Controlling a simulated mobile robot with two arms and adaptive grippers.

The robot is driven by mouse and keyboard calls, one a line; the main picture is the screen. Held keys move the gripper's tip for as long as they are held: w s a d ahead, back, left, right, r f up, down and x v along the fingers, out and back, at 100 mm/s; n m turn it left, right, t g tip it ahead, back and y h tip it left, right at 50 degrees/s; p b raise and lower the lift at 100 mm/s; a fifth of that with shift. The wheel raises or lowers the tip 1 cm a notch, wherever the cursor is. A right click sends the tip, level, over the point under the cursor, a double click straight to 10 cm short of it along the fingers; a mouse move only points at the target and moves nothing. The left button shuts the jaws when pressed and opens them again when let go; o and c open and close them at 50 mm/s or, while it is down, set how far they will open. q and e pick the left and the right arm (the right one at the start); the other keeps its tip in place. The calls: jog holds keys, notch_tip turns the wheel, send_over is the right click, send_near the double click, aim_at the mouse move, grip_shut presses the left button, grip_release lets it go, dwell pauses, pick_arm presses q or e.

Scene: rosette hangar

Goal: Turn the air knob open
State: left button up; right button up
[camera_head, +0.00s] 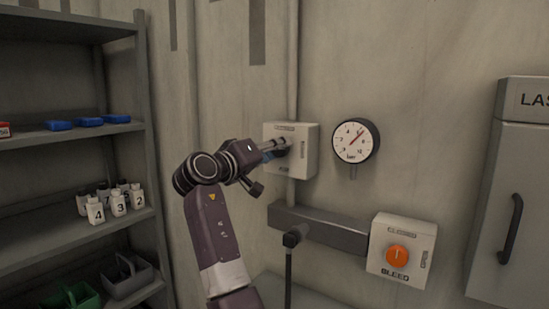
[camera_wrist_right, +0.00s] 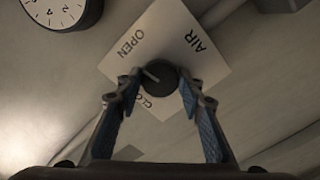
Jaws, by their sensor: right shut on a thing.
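The air box (camera_head: 306,163) is a pale plate on the wall, lettered AIR, OPEN and partly hidden CLOSED in the right wrist view (camera_wrist_right: 165,35). Its round dark air knob (camera_wrist_right: 165,76) sits between the two fingers of my right gripper (camera_wrist_right: 159,84), which is shut on it. A light mark on the knob points to the upper left in that view, between OPEN and CLOSED. In the head view my right gripper (camera_head: 280,147) reaches the box from the left and hides most of the knob. My left gripper is not in view.
A round pressure gauge (camera_head: 356,141) with a red needle hangs right of the air box. Below are a grey rail (camera_head: 335,235) and a BLEED box (camera_head: 380,268) with an orange knob (camera_head: 397,256). Shelves (camera_head: 60,137) stand left; a grey cabinet (camera_head: 490,220) stands right.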

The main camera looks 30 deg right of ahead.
jog(key=shift+d+r+m+b, duration=0.15)
jog(key=shift+m+b, duration=0.1)
jog(key=shift+m, duration=0.25)
jog(key=shift+a+r+m+b, duration=0.1)
jog(key=shift+r+m+b, duration=0.1)
jog(key=shift+m, duration=0.3)
jog(key=o, duration=0.9)
jog(key=shift+f, duration=0.1)
jog(key=shift+o, duration=1.3)
jog(key=shift+d+f, duration=0.25)
jog(key=shift+a, duration=0.1)
jog(key=v, duration=1.2)
